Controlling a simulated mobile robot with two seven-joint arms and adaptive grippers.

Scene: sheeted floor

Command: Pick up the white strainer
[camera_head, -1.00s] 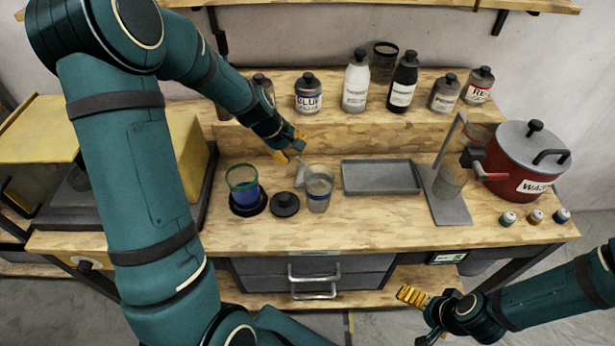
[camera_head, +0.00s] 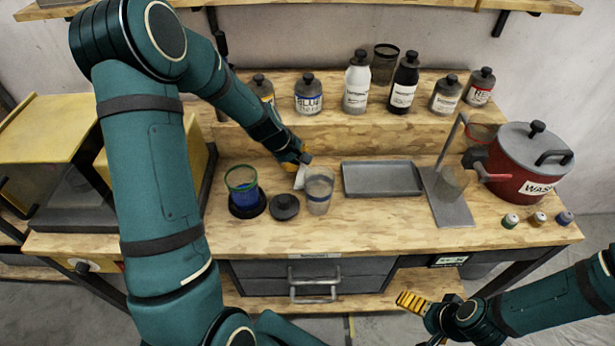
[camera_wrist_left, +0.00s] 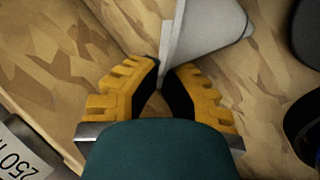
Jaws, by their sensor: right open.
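The white strainer (camera_head: 299,178) is a small pale cone at the middle of the bench, just left of a clear beaker (camera_head: 319,190), which partly hides it. In the left wrist view the strainer (camera_wrist_left: 208,24) fills the top middle, its thin edge between my yellow fingertips. My left gripper (camera_head: 302,160) is at the strainer's upper side. In the left wrist view its fingers (camera_wrist_left: 162,76) are nearly together, closed on that edge. My right gripper (camera_head: 411,318) is open and empty, low in front of the bench.
A green-rimmed blue cup (camera_head: 243,188) and a black lid (camera_head: 285,207) stand left of the beaker. A grey tray (camera_head: 382,193) and a stand (camera_head: 449,208) lie to the right, then a red pot (camera_head: 520,170). Several bottles line the shelf behind. The bench front is mostly clear.

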